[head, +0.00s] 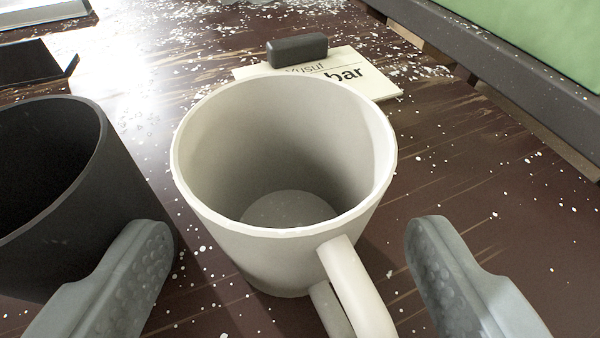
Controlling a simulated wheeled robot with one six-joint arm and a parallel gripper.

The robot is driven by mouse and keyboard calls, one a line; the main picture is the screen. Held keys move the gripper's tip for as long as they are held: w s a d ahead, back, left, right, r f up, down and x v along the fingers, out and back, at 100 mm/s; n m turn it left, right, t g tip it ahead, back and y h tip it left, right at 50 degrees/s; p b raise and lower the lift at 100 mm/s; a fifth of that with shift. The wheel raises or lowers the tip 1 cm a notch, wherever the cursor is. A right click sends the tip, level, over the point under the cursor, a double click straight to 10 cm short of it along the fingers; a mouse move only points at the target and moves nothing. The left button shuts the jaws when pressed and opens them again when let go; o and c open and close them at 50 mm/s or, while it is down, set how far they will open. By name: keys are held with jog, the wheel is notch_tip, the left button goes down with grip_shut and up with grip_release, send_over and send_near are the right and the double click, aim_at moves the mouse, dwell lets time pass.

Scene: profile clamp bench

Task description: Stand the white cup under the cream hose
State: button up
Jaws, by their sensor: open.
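The white cup (285,255) stands upright and empty on the dark wooden surface, in the middle of the head view. Its handle (350,285) points toward me and slightly right. My gripper (290,250) is open. Its left finger is left of the cup, between it and a black cup, and its right finger is to the right of the white cup. I see a gap between each finger and the white cup. The cream hose is not in view.
The black cup (130,185) stands close at the left, by my left finger. A cream card (380,88) with a dark block (297,50) on it lies behind the white cup. A grey-edged green panel (540,35) is at the upper right. White specks litter the wood (500,170).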

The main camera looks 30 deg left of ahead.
jog(key=shift+x, duration=1.1)
jog(key=shift+c, duration=0.4)
jog(key=c, duration=1.1)
jog(key=shift+r, duration=0.1)
